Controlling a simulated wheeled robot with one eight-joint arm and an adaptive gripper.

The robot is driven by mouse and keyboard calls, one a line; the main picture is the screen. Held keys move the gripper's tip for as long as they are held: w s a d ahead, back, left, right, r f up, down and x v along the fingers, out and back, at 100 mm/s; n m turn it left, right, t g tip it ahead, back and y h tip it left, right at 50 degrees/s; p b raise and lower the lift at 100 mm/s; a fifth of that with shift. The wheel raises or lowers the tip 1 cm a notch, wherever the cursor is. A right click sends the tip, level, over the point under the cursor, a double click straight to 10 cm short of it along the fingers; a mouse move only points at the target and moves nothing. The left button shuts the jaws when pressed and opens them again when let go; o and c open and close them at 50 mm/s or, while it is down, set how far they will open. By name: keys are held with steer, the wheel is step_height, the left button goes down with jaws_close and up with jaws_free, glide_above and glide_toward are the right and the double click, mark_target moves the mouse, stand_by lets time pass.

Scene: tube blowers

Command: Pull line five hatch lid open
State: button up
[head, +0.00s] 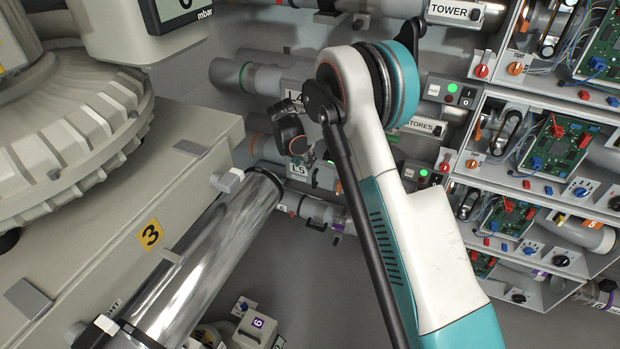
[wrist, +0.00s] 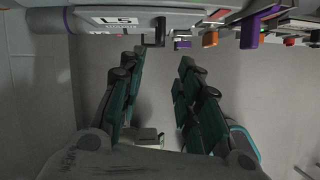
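The line five unit carries an L5 label (head: 299,170), low in the middle of the head view. The label also shows at the top of the wrist view (wrist: 118,20), on a pale grey housing. A black handle-like piece (wrist: 159,32) sticks out beside it. I cannot tell the lid's edge from the housing; it appears closed. My gripper (wrist: 157,65) is open, with teal pads apart and nothing between them. Its fingers point towards the housing, and the black piece lies beyond the gap, apparently untouched.
Racks with circuit boards (head: 560,140) and knobs stand at the right. A large metal cylinder (head: 205,260) and a beige machine (head: 90,240) fill the left. The floor (head: 300,280) below is mostly free.

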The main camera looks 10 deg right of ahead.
mark_target(313, 177)
steer(key=b+x, duration=0.5)
steer(key=x, duration=0.8)
steer(key=shift+f, duration=0.4)
jaws_close()
